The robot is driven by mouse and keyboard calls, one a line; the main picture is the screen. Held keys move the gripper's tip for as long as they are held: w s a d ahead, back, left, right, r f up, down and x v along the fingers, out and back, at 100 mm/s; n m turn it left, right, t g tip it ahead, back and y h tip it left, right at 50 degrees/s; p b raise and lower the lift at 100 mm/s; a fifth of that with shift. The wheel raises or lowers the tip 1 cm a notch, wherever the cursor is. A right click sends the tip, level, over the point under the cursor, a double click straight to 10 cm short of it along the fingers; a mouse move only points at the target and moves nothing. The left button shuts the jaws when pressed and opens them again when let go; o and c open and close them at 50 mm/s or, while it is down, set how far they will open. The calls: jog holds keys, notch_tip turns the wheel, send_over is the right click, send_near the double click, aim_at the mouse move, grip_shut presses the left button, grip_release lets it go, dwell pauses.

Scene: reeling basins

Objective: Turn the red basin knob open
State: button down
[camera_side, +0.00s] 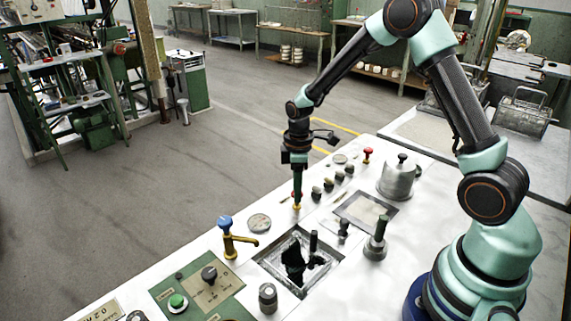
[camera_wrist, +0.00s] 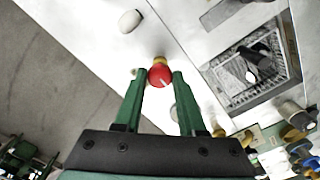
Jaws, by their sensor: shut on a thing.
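The red basin knob (camera_wrist: 161,76) is round and red, with a brass-yellow base below it. In the wrist view it sits between the two green fingertips of my gripper (camera_wrist: 159,81). My gripper (camera_side: 297,193) also shows in the side view, pointing straight down over the knob's yellow base (camera_side: 297,206). It is shut on the knob, whose red top is mostly hidden by the fingers there. The square basin (camera_side: 333,266) is sunk in the white counter, in front of the knob, with dark items in it.
A blue-topped brass tap (camera_side: 226,224) stands left of the basin. Several dark knobs (camera_side: 328,185), another red knob (camera_side: 367,152) and a metal pot (camera_side: 400,178) stand to the right. A green panel (camera_side: 177,283) is at front left. The counter (camera_side: 150,262) is bare along its left edge.

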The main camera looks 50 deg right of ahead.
dwell(0.3)
jog(key=c, duration=0.5)
grip_release()
jog(key=shift+r, duration=0.15)
notch_tip(320, 180, up, 12)
jog(key=s+a+r+m+t, duration=0.2)
jog(key=s+r+m, duration=0.2)
jog(key=s, duration=0.3)
jog(key=s+a+r+m+t, duration=0.2)
jog(key=s+r+m+t, duration=0.1)
jog(key=s+r+m, duration=0.2)
jog(key=shift+s+a+t, duration=0.25)
jog(key=shift+s+t, duration=0.05)
jog(key=shift+s, duration=0.7)
